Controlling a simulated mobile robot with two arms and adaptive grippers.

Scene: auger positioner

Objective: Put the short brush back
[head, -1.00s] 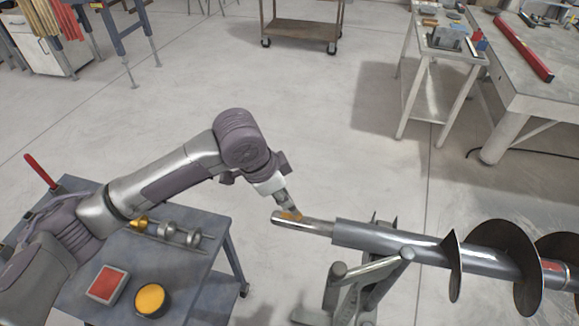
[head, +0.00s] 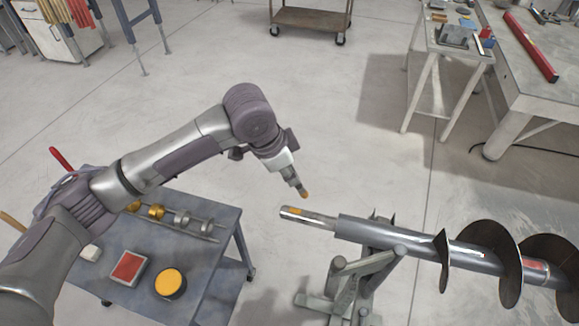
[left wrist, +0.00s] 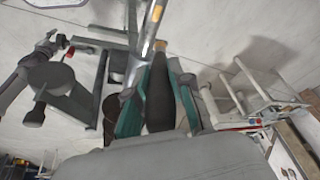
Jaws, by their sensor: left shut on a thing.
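My left gripper (head: 290,175) is shut on the short brush (head: 304,193), with its orange tip pointing down. The tip is just above the end of the auger shaft (head: 370,231), with a visible gap between them. An orange smear (head: 295,211) lies on the bare shaft end. In the left wrist view, the brush's dark handle (left wrist: 160,95) sits between teal fingers, and its orange tip (left wrist: 160,45) points away from me. My right gripper is in neither view.
A grey-blue cart (head: 215,255) at the lower left bears a red pad (head: 129,268), a yellow-topped tin (head: 170,282), a white block (head: 90,252) and a rack with several round pieces (head: 181,218). A grey stand (head: 350,285) supports the shaft. Floor between is clear.

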